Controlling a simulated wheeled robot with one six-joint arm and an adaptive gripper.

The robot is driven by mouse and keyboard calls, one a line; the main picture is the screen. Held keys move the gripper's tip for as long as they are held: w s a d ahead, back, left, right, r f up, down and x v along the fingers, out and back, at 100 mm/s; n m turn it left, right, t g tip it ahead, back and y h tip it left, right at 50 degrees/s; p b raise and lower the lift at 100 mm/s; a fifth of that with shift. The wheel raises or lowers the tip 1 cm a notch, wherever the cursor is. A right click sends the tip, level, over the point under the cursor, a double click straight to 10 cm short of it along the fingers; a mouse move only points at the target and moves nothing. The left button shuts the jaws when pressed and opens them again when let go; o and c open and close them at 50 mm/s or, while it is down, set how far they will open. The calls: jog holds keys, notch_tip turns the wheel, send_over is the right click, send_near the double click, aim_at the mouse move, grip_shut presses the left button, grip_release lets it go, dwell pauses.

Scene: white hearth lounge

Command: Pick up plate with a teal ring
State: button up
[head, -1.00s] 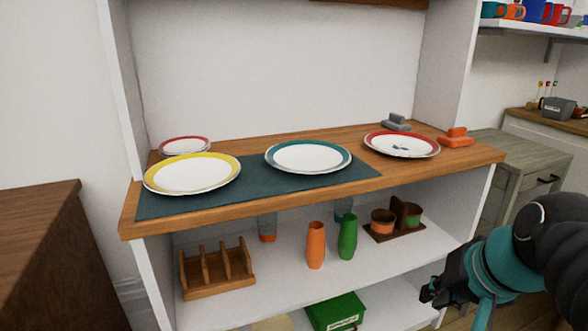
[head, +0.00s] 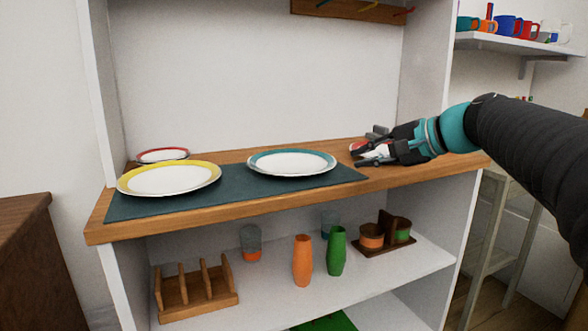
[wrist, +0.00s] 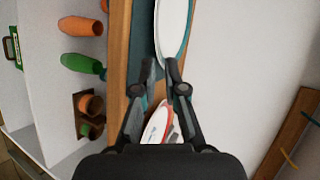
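The plate with a teal ring (head: 291,162) lies on the right part of a dark teal mat (head: 240,186) on the wooden shelf top. It also shows at the top of the wrist view (wrist: 172,30), ahead of the fingertips. My gripper (head: 360,149) is open and empty, just right of this plate, with its fingers pointing left toward the rim. In the wrist view my gripper's fingertips (wrist: 160,64) stand apart, with the near end of the plate in line with the gap. Whether they overlap the rim I cannot tell.
A yellow-ringed plate (head: 169,178) lies left on the mat, with a red-ringed plate (head: 162,155) behind it. Another red-rimmed plate (wrist: 157,130) lies beneath my gripper, mostly hidden in the head view. Orange (head: 302,262) and green (head: 336,252) vases stand on the shelf below.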

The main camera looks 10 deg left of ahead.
aim_at(327, 167)
jog(key=x, duration=0.9)
jog(key=shift+w+a+f+b, duration=0.15)
jog(key=shift+f+b, duration=0.1)
jog(key=shift+b, duration=0.15)
jog(key=shift+r, duration=0.1)
grip_shut()
